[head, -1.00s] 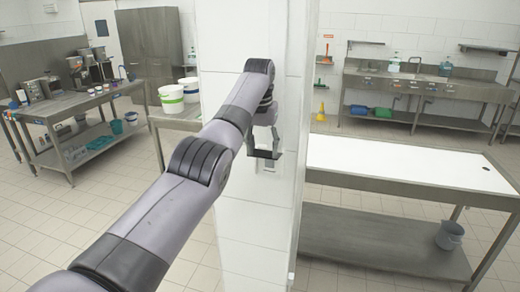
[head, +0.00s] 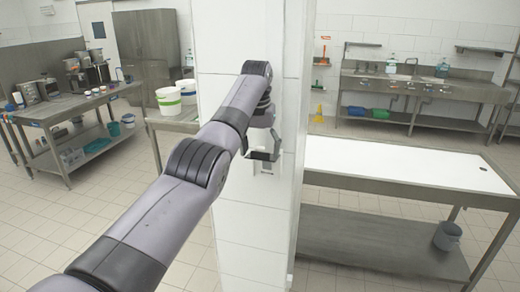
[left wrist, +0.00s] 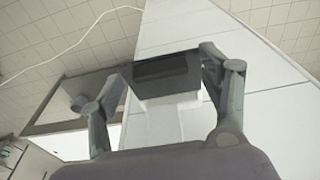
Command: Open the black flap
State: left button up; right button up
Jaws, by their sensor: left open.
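The black flap (left wrist: 168,70) is a dark panel on top of a small white box (left wrist: 176,112) fixed to the white tiled pillar. In the left wrist view it lies between the two spread fingers of my left gripper (left wrist: 160,77). The right finger is close to the flap's right end; I cannot tell whether it touches. In the head view my left gripper (head: 263,148) is open in front of the pillar, and the white box (head: 266,168) shows partly below it. The flap is not clear there. My right gripper is not in view.
The white tiled pillar (head: 240,225) stands directly ahead. A white-topped steel table (head: 400,168) is close on its right. A steel table with buckets (head: 172,120) is behind it on the left. Tiled floor (head: 60,225) is free at the left front.

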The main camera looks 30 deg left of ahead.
pick_arm(q)
notch_tip(320, 180, up, 7)
jog(key=s, duration=0.1)
jog(key=shift+r, duration=0.15)
jog(key=shift+d, duration=0.1)
dwell(0.5)
